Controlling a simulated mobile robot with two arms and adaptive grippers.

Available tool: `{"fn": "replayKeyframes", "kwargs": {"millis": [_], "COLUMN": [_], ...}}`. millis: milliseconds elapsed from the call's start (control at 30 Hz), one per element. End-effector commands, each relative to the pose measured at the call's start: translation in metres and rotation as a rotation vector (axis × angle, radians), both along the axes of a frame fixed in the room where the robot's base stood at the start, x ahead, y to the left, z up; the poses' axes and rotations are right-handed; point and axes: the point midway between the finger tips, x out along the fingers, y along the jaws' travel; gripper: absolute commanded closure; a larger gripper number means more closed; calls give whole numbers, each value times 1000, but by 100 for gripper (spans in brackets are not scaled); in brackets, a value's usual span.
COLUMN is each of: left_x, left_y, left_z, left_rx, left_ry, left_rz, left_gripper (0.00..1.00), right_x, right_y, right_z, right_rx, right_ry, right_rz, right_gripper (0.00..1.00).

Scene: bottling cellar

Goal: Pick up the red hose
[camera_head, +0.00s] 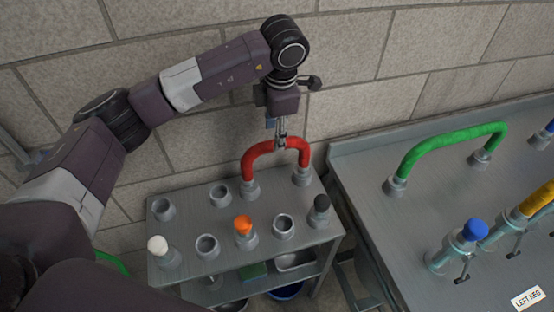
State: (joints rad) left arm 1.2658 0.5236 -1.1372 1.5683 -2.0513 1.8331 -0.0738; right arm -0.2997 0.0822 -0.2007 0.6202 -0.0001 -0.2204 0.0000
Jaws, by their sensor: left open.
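The red hose (259,151) is a stiff arch standing on a small grey metal stand (190,233). Its two ends sit in grey fittings at the stand's back right. My left gripper (282,144) points down at the top of the arch, right of its middle. Its fingers are open and at the hose; whether they touch it I cannot tell. The fingers hide a small part of the hose top. My right gripper is not in view.
A metal table (365,190) at right holds a green hose (450,141), a blue cap (474,230) and a yellow hose (538,198). A block wall stands close behind.

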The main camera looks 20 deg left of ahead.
Motion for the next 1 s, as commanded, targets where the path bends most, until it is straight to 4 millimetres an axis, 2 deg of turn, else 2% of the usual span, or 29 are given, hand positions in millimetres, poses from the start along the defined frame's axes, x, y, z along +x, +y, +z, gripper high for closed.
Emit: {"fn": "replayKeyframes", "kwargs": {"millis": [300, 400, 700, 1000], "left_x": [5, 8, 9, 9], "left_y": [3, 4, 4, 4], "left_z": [-40, -53, -61, -61], "left_rx": [-3, -4, -5, -5], "left_ry": [4, 2, 0, 0], "left_rz": [-1, 0, -2, -3], "left_gripper": [56, 56, 56, 88], "right_x": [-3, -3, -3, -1], "right_y": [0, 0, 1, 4], "right_z": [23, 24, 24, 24], "right_rx": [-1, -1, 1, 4], "right_ry": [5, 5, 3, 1], "right_rz": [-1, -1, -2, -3], "right_gripper": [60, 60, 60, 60]}}
